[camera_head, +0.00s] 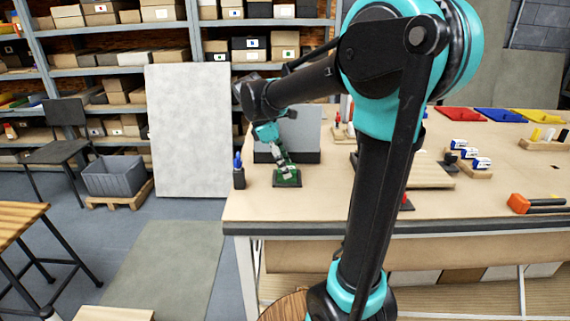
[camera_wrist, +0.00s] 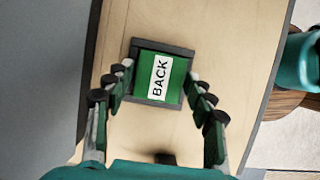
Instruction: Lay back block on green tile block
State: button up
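A green block with a white label reading BACK (camera_wrist: 146,73) lies on or in a dark square base (camera_wrist: 134,50) on the light tabletop in the wrist view. In the head view, the green block (camera_head: 288,180) and its dark base (camera_head: 299,186) are near the table's front left corner. My gripper (camera_wrist: 160,74) is directly above, with its fingers apart on either side of the block. I see no firm grip on it. Whether the fingertips touch its sides is hard to tell. In the head view my gripper (camera_head: 282,162) points down at the block. What lies under the green block is hidden.
A dark pen cup (camera_head: 239,179) stands just left of the block. A grey upright panel (camera_head: 300,130) is behind it. Wooden trays with small blocks (camera_head: 470,173) and an orange-handled tool (camera_head: 520,204) are to the right. The table's front edge is close.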

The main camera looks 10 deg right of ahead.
jog(key=shift+o, duration=0.8)
jog(key=shift+r, duration=0.1)
jog(key=v, duration=1.2)
jog(key=shift+d, duration=0.1)
